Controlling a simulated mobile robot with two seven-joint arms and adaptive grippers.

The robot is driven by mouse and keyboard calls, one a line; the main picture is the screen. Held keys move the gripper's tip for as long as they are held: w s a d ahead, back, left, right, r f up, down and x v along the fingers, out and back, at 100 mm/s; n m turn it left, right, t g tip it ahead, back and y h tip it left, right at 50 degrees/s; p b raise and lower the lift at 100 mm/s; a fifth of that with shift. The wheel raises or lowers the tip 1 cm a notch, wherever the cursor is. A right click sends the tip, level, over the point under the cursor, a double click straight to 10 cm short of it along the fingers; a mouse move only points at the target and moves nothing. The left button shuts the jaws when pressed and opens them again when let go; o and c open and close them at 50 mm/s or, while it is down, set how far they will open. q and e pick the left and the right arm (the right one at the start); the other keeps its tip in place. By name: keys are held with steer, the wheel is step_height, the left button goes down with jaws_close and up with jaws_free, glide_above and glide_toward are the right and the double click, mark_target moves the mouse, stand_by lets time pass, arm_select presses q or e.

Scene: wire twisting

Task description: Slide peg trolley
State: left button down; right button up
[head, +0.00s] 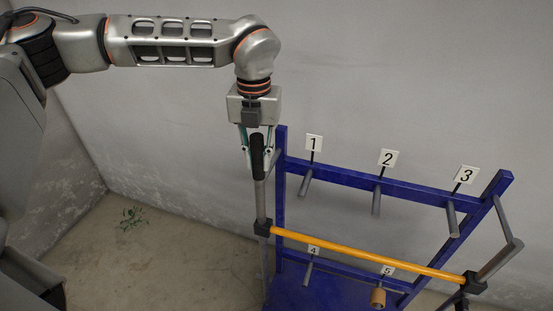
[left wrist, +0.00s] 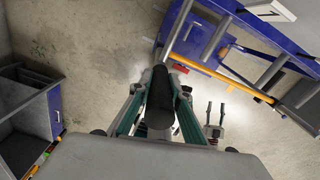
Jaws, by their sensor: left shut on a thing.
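The peg trolley is a blue frame (head: 380,186) with numbered grey pegs and an orange bar (head: 370,252) across its front. It stands at the right in the head view, and part of it shows at the upper right of the left wrist view (left wrist: 245,28). My left gripper (head: 257,160) points down at the trolley's left side. It is shut on the black handle (head: 257,155) at the top of a grey upright post, and the handle also shows between the fingers in the left wrist view (left wrist: 160,100). My right gripper is not in the head view.
Number plates 1 (head: 314,143), 2 (head: 388,158) and 3 (head: 466,174) mark the upper pegs. A tan roll (head: 378,297) hangs on a lower peg. The wall is close behind the trolley. Bare floor (head: 150,250) lies to its left. A grey and blue cabinet (left wrist: 55,110) shows in the left wrist view.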

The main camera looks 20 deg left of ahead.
arm_select(q)
steer(key=a+p, duration=0.1)
steer(key=a, duration=0.7)
steer(key=shift+r, duration=0.15)
steer(key=shift+w, duration=0.1)
steer(key=c, duration=1.9)
jaws_free()
step_height(320, 180, up, 12)
